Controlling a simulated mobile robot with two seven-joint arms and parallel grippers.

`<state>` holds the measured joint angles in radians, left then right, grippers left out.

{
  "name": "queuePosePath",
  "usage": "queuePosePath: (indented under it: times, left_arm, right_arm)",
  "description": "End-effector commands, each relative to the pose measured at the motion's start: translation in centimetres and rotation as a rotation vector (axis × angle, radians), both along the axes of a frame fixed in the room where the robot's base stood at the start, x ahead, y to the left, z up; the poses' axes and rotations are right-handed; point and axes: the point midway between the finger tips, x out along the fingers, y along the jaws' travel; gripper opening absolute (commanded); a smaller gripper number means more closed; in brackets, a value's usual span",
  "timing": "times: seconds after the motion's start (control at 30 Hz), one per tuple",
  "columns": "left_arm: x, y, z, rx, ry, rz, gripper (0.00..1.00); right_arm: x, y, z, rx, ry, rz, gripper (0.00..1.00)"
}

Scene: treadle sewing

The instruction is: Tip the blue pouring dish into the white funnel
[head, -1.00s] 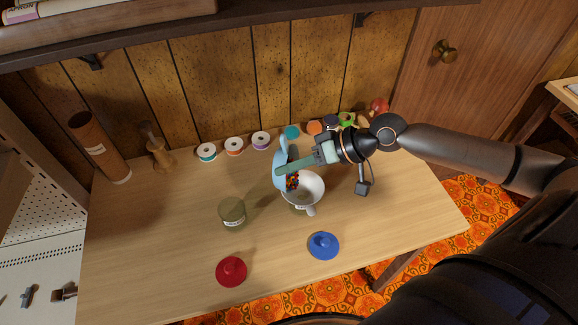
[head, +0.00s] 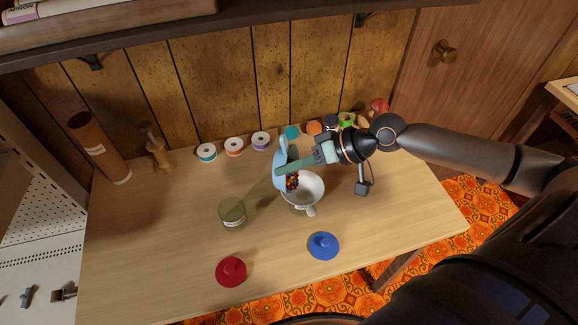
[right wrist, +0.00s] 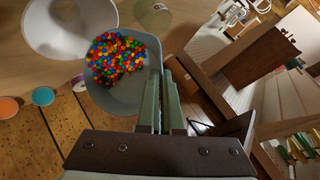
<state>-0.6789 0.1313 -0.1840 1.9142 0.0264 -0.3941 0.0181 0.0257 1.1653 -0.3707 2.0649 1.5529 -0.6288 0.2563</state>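The blue pouring dish (head: 281,168) is tilted on its side above the left rim of the white funnel (head: 311,190). Small multicoloured pieces (head: 292,181) lie at its lower edge by the funnel's mouth. In the right wrist view the dish (right wrist: 126,97) holds many of these pieces (right wrist: 116,57), with the funnel (right wrist: 70,28) beside it. My right gripper (head: 287,169) is shut on the dish; its fingers (right wrist: 162,100) meet the dish's edge. The funnel sits on a jar mostly hidden beneath it. My left gripper is not in view.
An open glass jar (head: 232,213) stands left of the funnel. A red lid (head: 231,271) and a blue lid (head: 323,246) lie near the front. Several spools (head: 234,145) line the back by the wall. The table's left side is mostly clear.

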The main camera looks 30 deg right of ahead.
Motion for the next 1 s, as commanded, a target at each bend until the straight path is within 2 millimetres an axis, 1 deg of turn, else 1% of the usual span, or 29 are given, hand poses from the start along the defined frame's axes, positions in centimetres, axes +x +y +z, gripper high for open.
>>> queuePosePath:
  times: [0.47,1.0]
  left_arm:
    - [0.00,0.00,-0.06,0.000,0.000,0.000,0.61]
    - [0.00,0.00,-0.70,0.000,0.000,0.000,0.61]
  right_arm:
    - [-0.01,-0.01,-0.01,0.002,-0.002,0.000,0.00]
    - [-0.27,-0.24,-0.10,0.026,-0.022,0.001,0.00]
